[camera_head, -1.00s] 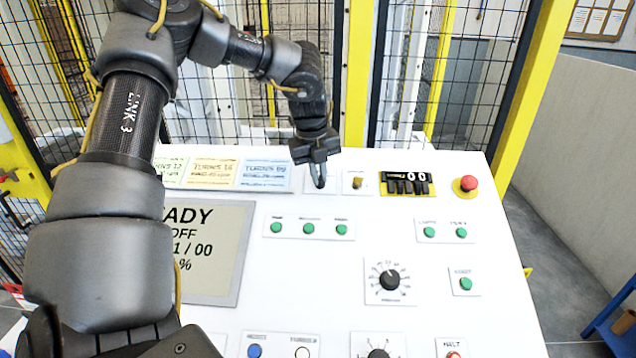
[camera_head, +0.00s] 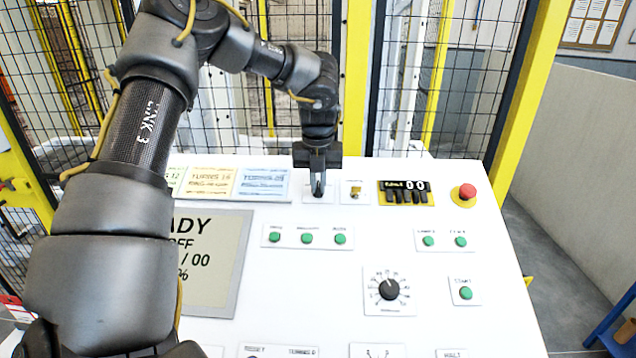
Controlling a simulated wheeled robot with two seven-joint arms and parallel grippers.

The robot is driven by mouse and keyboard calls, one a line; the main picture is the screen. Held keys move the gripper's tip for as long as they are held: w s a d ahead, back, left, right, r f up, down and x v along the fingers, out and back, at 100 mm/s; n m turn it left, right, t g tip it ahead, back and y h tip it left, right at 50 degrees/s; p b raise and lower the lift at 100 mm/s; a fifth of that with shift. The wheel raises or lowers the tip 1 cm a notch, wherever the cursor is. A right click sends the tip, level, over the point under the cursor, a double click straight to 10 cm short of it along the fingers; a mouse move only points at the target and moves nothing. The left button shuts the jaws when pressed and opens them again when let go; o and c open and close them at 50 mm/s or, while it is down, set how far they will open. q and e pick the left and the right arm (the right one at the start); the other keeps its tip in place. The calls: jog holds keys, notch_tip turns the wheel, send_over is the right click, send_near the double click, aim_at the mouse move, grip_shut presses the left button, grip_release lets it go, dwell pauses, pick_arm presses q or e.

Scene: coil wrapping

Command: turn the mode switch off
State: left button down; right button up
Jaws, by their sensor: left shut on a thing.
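My left gripper (camera_head: 318,188) reaches down to the far part of the white control panel. Its fingers are shut on a small switch on a white plate (camera_head: 312,199), which I take to be the mode switch. The fingers hide most of the switch, so I cannot tell its position. A screen (camera_head: 212,262) at the left of the panel is partly covered by my left arm; its visible text includes "ADY" and "FF". My right gripper is not in view.
Cards (camera_head: 264,183) lie to the left. Green buttons (camera_head: 307,238) and a black dial (camera_head: 389,289) are nearer. A mesh fence stands behind.

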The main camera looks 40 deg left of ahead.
aim_at(317, 192)
pick_arm(q)
jog(key=shift+f, duration=0.1)
jog(key=c, duration=1.5)
grip_release()
jog(key=r, duration=0.7)
jog(key=s+r, duration=0.1)
jog(key=r, duration=0.2)
jog(key=shift+d+r, duration=0.4)
jog(key=shift+f, duration=0.1)
